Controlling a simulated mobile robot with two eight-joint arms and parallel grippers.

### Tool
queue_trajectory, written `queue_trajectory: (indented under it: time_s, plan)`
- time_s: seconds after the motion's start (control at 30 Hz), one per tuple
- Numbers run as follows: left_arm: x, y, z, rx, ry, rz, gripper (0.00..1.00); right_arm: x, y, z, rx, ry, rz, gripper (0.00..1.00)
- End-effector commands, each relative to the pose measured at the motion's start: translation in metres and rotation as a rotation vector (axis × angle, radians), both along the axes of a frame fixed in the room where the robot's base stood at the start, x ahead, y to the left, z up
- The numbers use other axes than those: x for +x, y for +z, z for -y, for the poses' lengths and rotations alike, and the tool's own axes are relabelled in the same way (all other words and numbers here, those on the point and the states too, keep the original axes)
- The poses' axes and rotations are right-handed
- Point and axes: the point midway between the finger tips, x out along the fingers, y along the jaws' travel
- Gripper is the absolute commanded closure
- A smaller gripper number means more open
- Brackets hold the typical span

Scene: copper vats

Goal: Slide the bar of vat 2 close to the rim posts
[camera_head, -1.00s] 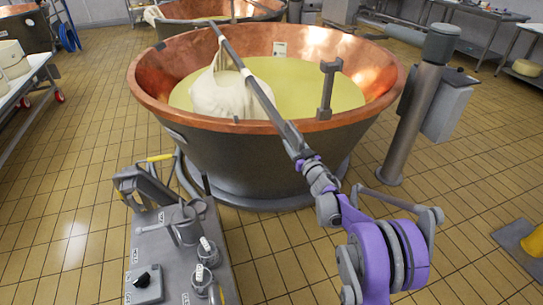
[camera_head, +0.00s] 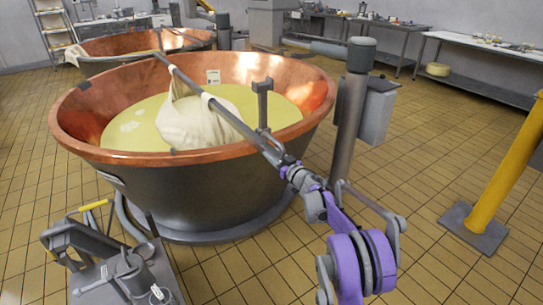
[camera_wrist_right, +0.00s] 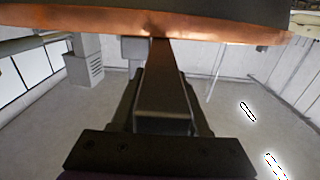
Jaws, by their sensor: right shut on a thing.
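The near copper vat (camera_head: 110,166) holds pale yellow liquid; I cannot read a number on it. A long grey bar (camera_head: 187,80) lies across it, from the far left rim to past the near right rim. A white cloth bundle (camera_head: 190,122) hangs from the bar into the liquid. A grey rim post (camera_head: 262,103) with a short crosspiece stands at the near right rim, just right of the bar with a small gap. My right gripper (camera_head: 284,164) is shut on the bar's near end, outside the rim.
A thick grey column (camera_head: 347,130) with a box stands right of the vat. A second copper vat (camera_head: 105,45) is behind. A yellow post (camera_head: 505,170) stands at right, with open tiled floor between.

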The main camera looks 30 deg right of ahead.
Motion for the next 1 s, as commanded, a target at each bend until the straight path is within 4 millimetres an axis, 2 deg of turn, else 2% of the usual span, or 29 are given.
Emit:
queue_trajectory:
  time_s: [0.03, 0.07, 0.2, 0.57, 0.67, 1.0]
  plan:
    - [0.000, -0.001, 0.000, 0.000, 0.000, 0.000, 0.50, -0.002, -0.003, 0.004, -0.005, -0.009, -0.004, 1.00]
    - [0.000, -0.001, 0.000, 0.000, 0.000, 0.000, 0.50, -0.002, -0.003, 0.004, -0.005, -0.009, -0.004, 0.50]
    - [0.000, -0.001, 0.000, 0.000, 0.000, 0.000, 0.50, -0.002, -0.002, 0.003, -0.004, -0.006, -0.003, 0.25]
    - [0.000, 0.000, 0.000, 0.000, 0.000, 0.000, 0.50, -0.004, -0.001, 0.001, -0.002, -0.001, -0.001, 0.25]
    - [0.000, 0.001, 0.000, 0.000, 0.000, 0.000, 0.50, -0.016, 0.000, 0.002, -0.003, -0.002, 0.000, 0.25]
    - [0.000, 0.004, 0.000, 0.000, 0.000, 0.001, 0.50, -0.083, -0.001, 0.004, -0.003, -0.005, -0.001, 0.25]
